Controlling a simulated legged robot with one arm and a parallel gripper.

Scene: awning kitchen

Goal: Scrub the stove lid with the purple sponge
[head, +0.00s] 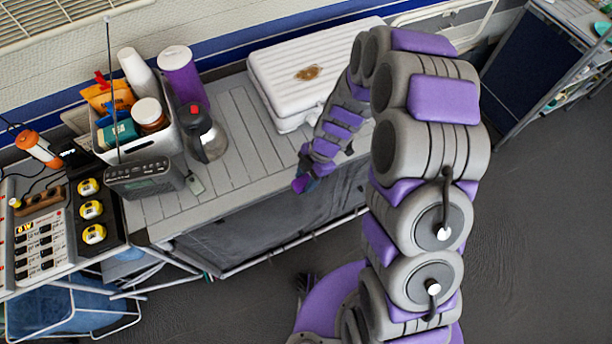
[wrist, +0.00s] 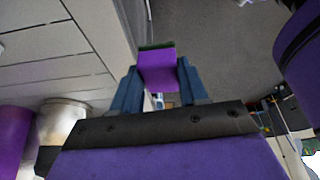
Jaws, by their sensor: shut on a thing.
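The sponge is apart from the lid. In the head view it is small and hard to separate from the fingers.
The slatted counter (head: 245,135) is bare between kettle and lid. A shelf rack (head: 535,75) stands at right.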

